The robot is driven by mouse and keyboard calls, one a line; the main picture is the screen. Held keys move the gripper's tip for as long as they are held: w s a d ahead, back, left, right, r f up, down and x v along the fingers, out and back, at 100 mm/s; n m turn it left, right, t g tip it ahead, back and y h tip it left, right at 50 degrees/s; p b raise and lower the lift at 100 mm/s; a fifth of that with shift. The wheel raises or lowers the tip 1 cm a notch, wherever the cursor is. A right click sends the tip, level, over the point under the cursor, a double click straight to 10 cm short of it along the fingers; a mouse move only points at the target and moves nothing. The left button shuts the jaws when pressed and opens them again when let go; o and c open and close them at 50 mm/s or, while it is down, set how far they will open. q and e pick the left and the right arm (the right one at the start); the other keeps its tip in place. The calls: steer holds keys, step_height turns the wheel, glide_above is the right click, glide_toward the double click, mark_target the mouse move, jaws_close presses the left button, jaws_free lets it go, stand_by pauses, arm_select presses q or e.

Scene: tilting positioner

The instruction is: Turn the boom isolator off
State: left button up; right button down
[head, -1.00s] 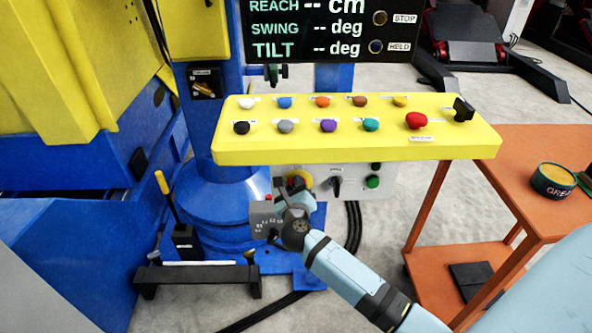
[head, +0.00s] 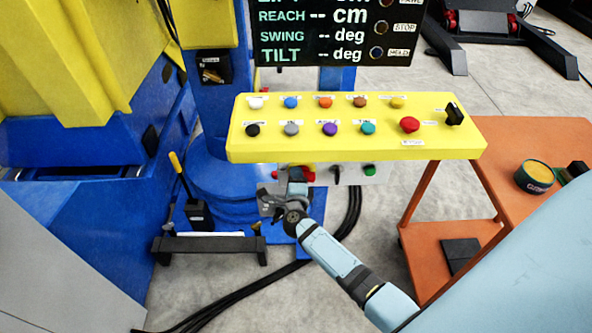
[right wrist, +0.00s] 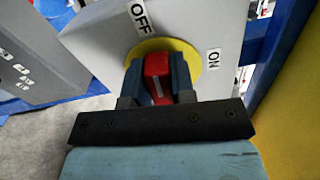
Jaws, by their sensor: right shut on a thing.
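The isolator is a red handle (right wrist: 156,72) with a white line, on a yellow disc (right wrist: 192,58) on a grey box face. An OFF label (right wrist: 139,15) is above it and an ON label (right wrist: 213,58) is to its right in the right wrist view. The white line slants up and left, roughly toward OFF. My right gripper (right wrist: 157,80) is shut on the handle, one finger on each side. In the head view my right gripper (head: 298,178) is below the yellow panel and largely hides the isolator. My left gripper is not in view.
A yellow button panel (head: 350,150) overhangs just above the gripper. A blue column (head: 215,115) with another rotary switch (head: 212,68) stands to the left. An orange table (head: 500,150) is at the right. Black cables (head: 350,220) run along the floor.

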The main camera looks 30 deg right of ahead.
steer(key=shift+n+p, duration=0.4)
steer(key=shift+n, duration=0.2)
steer(key=c, duration=1)
jaws_free()
steer(key=shift+w+f, duration=0.1)
steer(key=shift+o, duration=0.2)
